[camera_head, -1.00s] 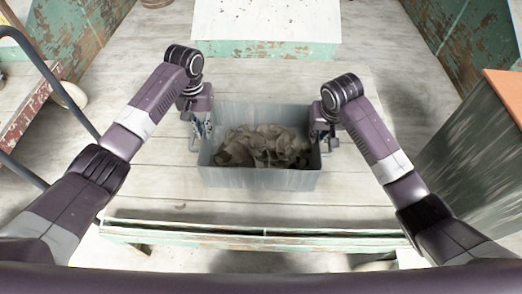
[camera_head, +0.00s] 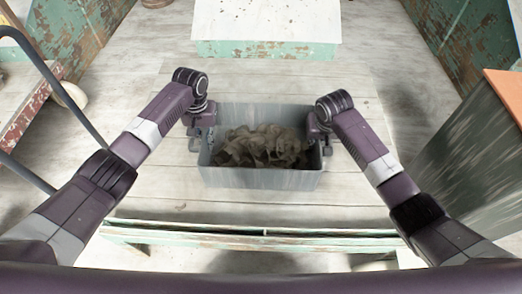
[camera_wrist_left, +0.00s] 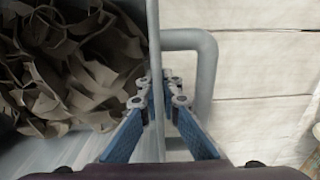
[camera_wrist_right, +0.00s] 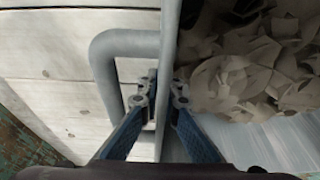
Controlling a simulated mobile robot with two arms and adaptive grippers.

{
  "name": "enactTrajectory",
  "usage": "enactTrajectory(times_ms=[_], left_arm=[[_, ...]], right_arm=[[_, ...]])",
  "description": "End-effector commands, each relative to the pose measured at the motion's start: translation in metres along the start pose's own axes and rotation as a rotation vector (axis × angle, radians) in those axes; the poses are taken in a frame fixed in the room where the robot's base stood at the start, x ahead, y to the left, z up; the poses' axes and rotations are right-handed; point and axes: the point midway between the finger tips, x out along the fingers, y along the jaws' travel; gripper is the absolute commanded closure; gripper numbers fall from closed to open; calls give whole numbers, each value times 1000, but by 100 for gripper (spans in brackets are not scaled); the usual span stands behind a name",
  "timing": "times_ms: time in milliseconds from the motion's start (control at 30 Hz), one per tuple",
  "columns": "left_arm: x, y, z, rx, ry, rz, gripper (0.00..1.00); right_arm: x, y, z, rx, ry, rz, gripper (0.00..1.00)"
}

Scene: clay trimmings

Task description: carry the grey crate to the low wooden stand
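The grey crate (camera_head: 262,179) sits level on pale wooden planks in the head view, filled with brown-grey clay trimmings (camera_head: 262,146). My left gripper (camera_head: 197,143) is at its left side, and my right gripper (camera_head: 324,145) at its right side. In the left wrist view, my left fingers (camera_wrist_left: 158,92) straddle the crate's side wall (camera_wrist_left: 154,50), close together at the tips, beside a grey loop handle (camera_wrist_left: 207,75). In the right wrist view, my right fingers (camera_wrist_right: 160,92) straddle the opposite wall, beside another handle (camera_wrist_right: 105,75). Both look shut on the walls; exact contact is hard to see.
The planked surface (camera_head: 150,190) around the crate is clear. A white-topped stand with chipped green sides (camera_head: 266,20) is beyond it. A dark cabinet with an orange top (camera_head: 506,90) is at right. A rusty red-edged bench (camera_head: 30,105) and a blue-grey rail are at left.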

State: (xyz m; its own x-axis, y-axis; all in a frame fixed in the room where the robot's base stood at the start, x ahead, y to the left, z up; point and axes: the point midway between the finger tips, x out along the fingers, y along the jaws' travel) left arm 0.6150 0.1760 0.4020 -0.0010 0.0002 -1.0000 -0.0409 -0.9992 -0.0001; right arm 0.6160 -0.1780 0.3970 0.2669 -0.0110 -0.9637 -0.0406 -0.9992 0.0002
Motion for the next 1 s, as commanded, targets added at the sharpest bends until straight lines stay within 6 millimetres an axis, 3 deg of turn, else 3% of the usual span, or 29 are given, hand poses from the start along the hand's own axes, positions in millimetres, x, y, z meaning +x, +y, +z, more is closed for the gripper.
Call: enactTrajectory(times_ms=[533,1000], left_arm=[[0,0,0,0,0,1,100],[-18,1,-1,1,3,2,100]], right_arm=[[0,0,0,0,-1,0,100],[-17,-1,-6,0,4,-2,100]])
